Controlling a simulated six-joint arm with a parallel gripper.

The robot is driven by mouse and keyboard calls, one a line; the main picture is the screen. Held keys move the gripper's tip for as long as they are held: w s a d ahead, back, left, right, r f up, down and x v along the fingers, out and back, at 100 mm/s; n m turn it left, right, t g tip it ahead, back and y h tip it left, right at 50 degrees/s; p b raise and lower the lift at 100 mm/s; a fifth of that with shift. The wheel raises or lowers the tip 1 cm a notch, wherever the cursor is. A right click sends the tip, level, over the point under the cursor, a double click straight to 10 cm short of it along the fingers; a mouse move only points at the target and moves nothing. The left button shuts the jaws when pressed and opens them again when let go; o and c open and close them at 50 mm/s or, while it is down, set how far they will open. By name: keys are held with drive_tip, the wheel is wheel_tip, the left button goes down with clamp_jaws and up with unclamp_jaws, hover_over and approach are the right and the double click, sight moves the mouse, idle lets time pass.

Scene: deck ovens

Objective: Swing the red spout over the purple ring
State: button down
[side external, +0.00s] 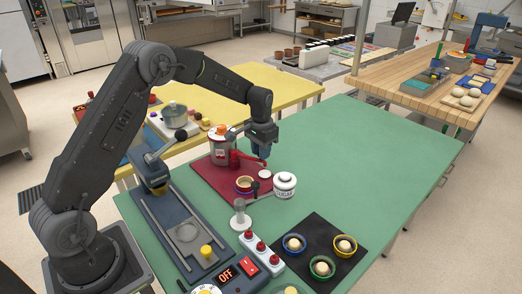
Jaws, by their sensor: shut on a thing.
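The red spout (239,156) sticks out from a red-and-white canister (221,150) on a dark red board (207,176). My gripper (264,159) points down at the spout's outer end and is shut on it; the fingertips are small and partly hidden. A small round cup (244,184) stands on the board in front of the canister, with a small white disc (265,174) to its right. I cannot clearly make out a purple ring; the cup's rim is too small to tell its colour. The spout end is behind and right of the cup.
A black mat (318,249) holds blue, green and yellow-rimmed bowls. The green table (385,165) is clear to the right.

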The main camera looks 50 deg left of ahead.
drive_tip(key=shift+s, duration=0.1)
idle(0.3)
drive_tip(key=shift+s+d+m, duration=0.35)
drive_tip(key=shift+s+m, duration=0.45)
drive_tip(key=shift+m, duration=0.3)
drive_tip(key=s+m, duration=0.2)
drive_tip(key=shift+d+m, duration=0.15)
drive_tip(key=shift+m, duration=0.15)
drive_tip(key=shift+s+a+m, duration=0.15)
drive_tip(key=shift+s+m, duration=0.8)
drive_tip(key=shift+m, duration=0.15)
drive_tip(key=shift+s+a+m, duration=0.15)
drive_tip(key=shift+s+m, duration=0.75)
drive_tip(key=shift+m, duration=0.2)
drive_tip(key=c, duration=0.9)
unclamp_jaws()
drive_tip(key=shift+c, duration=0.2)
drive_tip(key=shift+r, duration=0.1)
